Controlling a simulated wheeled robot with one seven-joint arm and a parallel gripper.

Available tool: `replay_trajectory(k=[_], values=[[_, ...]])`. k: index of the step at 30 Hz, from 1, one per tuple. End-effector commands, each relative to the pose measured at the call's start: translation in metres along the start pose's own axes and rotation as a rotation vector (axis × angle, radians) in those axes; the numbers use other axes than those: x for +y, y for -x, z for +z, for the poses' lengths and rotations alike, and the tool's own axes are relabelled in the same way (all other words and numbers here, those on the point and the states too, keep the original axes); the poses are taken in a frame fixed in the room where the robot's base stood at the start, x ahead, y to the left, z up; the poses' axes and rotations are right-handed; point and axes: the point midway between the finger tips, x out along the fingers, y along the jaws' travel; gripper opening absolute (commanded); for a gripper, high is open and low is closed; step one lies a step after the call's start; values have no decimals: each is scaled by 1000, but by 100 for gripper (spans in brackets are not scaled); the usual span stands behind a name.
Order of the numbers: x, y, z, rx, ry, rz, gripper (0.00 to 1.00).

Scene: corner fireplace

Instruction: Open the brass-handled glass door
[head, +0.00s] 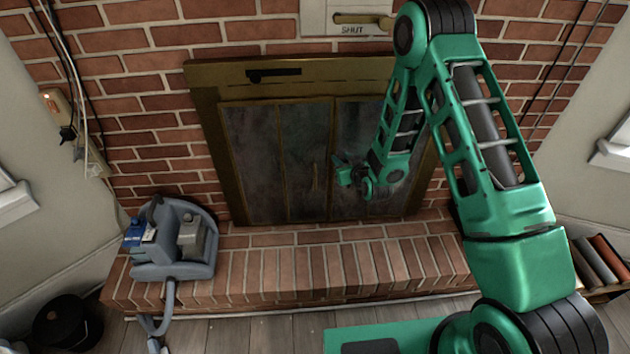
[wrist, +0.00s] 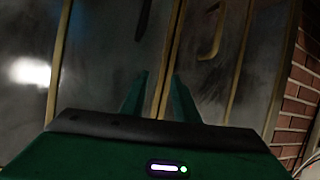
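The fireplace has a brass frame with dark, smudged glass doors (head: 250,150) that look closed. In the wrist view a curved brass handle (wrist: 213,38) stands on the glass, ahead of and to the right of my fingers. A thin brass upright also shows faintly on the doors in the head view (head: 315,178). A dark handle (wrist: 143,18) hangs on the neighbouring panel, ahead of my left finger. My gripper (head: 340,171) is in front of the doors. Its two fingers (wrist: 159,76) are apart with nothing between them, and a brass door edge shows behind the gap.
A plate marked SHUT with a brass lever (head: 362,19) is above the fireplace. A grey-blue caddy (head: 175,245) with a hose sits on the brick hearth (head: 300,270) at left. A black bucket (head: 68,322) is on the floor. Books (head: 605,262) stand at right. The hearth's middle is clear.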

Motion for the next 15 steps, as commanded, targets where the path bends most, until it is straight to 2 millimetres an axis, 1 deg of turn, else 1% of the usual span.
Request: replay_trajectory(k=[1,3,7,12,15], values=[[-13,-4,14,24,-4,-9,28],[-28,-8,26,73,-11,-16,28],[-54,-10,51,164,-28,-17,28],[-80,0,86,272,-53,-2,28],[-89,9,103,323,-66,13,28]])
